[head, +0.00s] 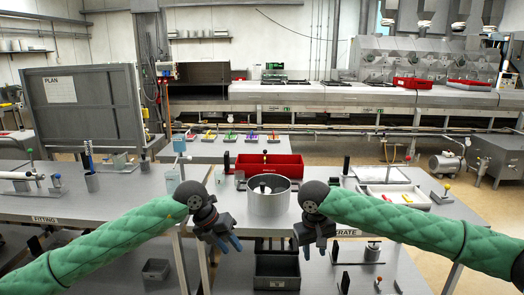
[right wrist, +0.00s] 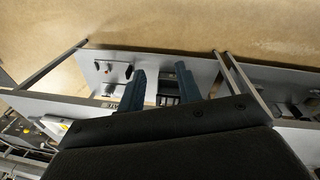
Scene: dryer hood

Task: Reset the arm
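My left arm, in a green quilted sleeve, comes in from the lower left of the head view. Its gripper (head: 229,243) hangs fingers down in front of the table edge, left of the steel pot. The blue fingers look parted with nothing between them. My right arm comes in from the right in the same kind of sleeve. Its gripper (head: 314,251) hangs fingers down, right of the pot. In the right wrist view its two blue fingers (right wrist: 160,90) are apart and empty. Neither gripper touches an object that I can see.
A steel pot (head: 268,197) stands on the middle table, with a red crate (head: 287,165) behind it. A white tray (head: 398,192) is to the right. A dark bin (head: 277,268) sits on the lower shelf between the grippers. Side tables stand left.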

